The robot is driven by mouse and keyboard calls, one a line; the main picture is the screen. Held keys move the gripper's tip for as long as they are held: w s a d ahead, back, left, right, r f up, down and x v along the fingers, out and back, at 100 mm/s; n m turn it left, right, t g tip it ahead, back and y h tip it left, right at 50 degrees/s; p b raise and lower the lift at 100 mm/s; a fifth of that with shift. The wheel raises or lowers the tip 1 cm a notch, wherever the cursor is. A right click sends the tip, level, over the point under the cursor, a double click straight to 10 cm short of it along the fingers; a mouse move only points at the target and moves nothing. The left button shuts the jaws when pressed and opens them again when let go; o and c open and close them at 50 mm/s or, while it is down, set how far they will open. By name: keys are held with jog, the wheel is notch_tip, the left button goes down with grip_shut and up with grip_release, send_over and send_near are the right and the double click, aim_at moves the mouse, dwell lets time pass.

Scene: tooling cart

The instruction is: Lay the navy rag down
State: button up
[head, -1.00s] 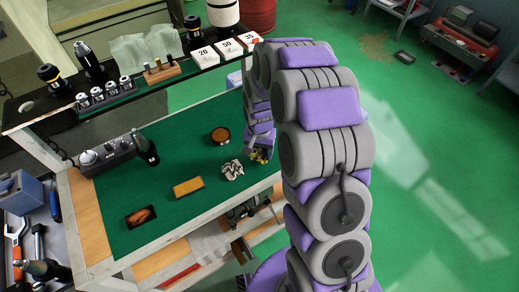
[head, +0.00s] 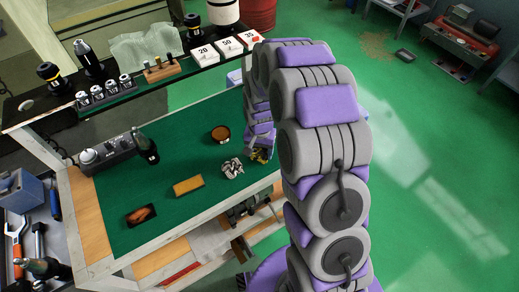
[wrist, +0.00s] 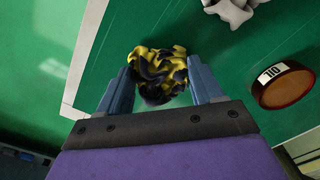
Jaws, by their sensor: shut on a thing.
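A crumpled yellow and dark navy-looking rag (wrist: 158,68) is between the two blue-grey fingers of my gripper (wrist: 161,88) in the wrist view. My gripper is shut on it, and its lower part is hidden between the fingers. In the head view the rag (head: 260,154) shows at the right edge of the green mat (head: 165,205), partly behind my arm, which hides most of the gripper. The rag is over or on the mat near its pale border; I cannot tell whether it touches.
A crumpled pale, dark-patterned cloth (head: 232,168) lies left of the rag.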

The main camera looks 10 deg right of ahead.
jog(key=shift+f, duration=0.1)
jog(key=o, duration=1.3)
notch_tip(320, 180, up, 17)
jog(key=p, duration=0.3)
jog(key=s+r+n, duration=0.1)
jog(key=s+r, duration=0.2)
jog(key=s, duration=0.8)
jog(key=s+r+n+g, duration=0.1)
jog(key=s+r+n, duration=0.1)
jog(key=s, duration=0.9)
jog(key=s+r+n, duration=0.2)
jog(key=s+r, duration=0.2)
jog(key=s, duration=0.7)
jog(key=shift+s+d+g, duration=0.15)
jog(key=shift+s+g, duration=0.15)
jog(key=shift+g, duration=0.1)
